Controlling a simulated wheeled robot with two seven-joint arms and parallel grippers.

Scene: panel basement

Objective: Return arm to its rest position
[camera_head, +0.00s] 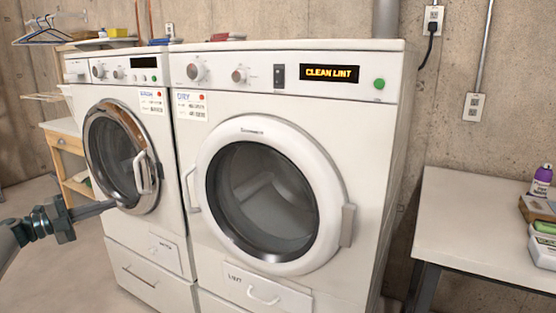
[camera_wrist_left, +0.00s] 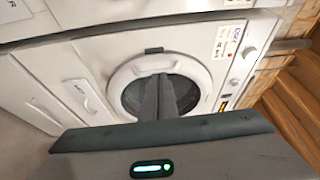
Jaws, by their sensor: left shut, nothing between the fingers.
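My left gripper (camera_head: 108,206) comes in from the left in the head view, in front of the washer (camera_head: 124,155) on the left, near the lower edge of its round door. In the left wrist view its fingers (camera_wrist_left: 157,98) are together with nothing between them, and the dryer's round door (camera_wrist_left: 190,72) lies beyond them. The dryer (camera_head: 268,195) stands to the right of the washer, with its door shut and its display reading "CLEAN LINT". My right gripper is not in view.
A white table (camera_head: 490,215) with a purple bottle (camera_head: 541,180) and containers stands at the right. Hangers (camera_head: 42,32) hang at the back left. Bare floor shows at the lower left.

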